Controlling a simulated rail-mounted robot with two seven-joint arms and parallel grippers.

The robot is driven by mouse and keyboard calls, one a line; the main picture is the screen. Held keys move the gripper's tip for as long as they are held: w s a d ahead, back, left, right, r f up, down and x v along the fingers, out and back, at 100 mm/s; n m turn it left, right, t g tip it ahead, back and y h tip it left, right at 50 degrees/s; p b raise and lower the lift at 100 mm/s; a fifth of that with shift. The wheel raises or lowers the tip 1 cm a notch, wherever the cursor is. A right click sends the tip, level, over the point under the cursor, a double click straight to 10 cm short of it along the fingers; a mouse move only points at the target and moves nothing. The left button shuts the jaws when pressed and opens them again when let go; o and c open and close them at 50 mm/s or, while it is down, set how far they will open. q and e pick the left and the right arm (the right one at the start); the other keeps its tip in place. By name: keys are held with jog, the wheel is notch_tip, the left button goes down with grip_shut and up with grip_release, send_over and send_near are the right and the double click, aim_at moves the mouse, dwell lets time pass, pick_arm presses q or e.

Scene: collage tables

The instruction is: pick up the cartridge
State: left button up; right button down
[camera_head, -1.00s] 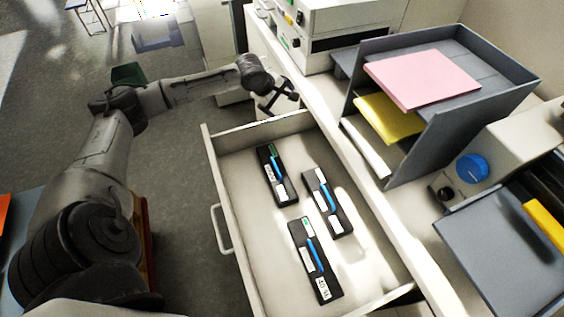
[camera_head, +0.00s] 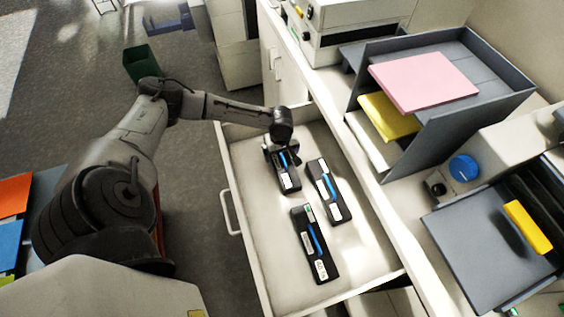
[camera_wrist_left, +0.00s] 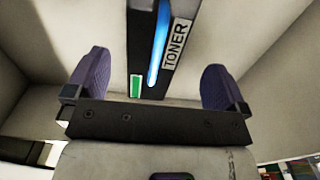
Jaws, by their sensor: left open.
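Three black toner cartridges with blue strips and white labels lie in an open white drawer (camera_head: 262,230). The far cartridge (camera_head: 289,180) is partly hidden by my left gripper (camera_head: 280,155), which is over its far end. In the left wrist view the open gripper (camera_wrist_left: 155,63) has one finger on each side of this cartridge (camera_wrist_left: 148,50), with a gap on both sides. Its green mark and TONER label show there. The middle cartridge (camera_head: 329,191) and the near cartridge (camera_head: 314,244) lie apart from it. My right gripper is not in view.
Right of the drawer, a grey paper tray (camera_head: 430,125) holds a pink stack (camera_head: 424,80) and a yellow one (camera_head: 388,114). A white machine (camera_head: 350,22) stands behind it. The drawer walls rise around the cartridges. The drawer floor near the front left is bare.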

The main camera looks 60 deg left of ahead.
aim_at(282, 157)
pick_arm(q)
jog(key=shift+w+f+b, duration=0.2)
jog(key=shift+f+b, duration=0.25)
jog(key=shift+f, duration=2.65)
jog(key=shift+c, duration=0.3)
jog(key=c, duration=0.4)
jog(key=shift+r, duration=0.1)
jog(key=c, duration=0.8)
jog(key=shift+o, duration=0.2)
jog(key=shift+r, duration=0.5)
jog(key=r, duration=0.2)
jog(key=d+r+p, duration=0.1)
jog(key=shift+w+r, duration=0.2)
jog(key=shift+r, duration=0.15)
jog(key=w+d+r, duration=0.3)
jog(key=d+r, duration=0.3)
jog(key=d, duration=0.4)
jog(key=shift+w+r+p, duration=0.15)
jog(key=shift+p, duration=0.25)
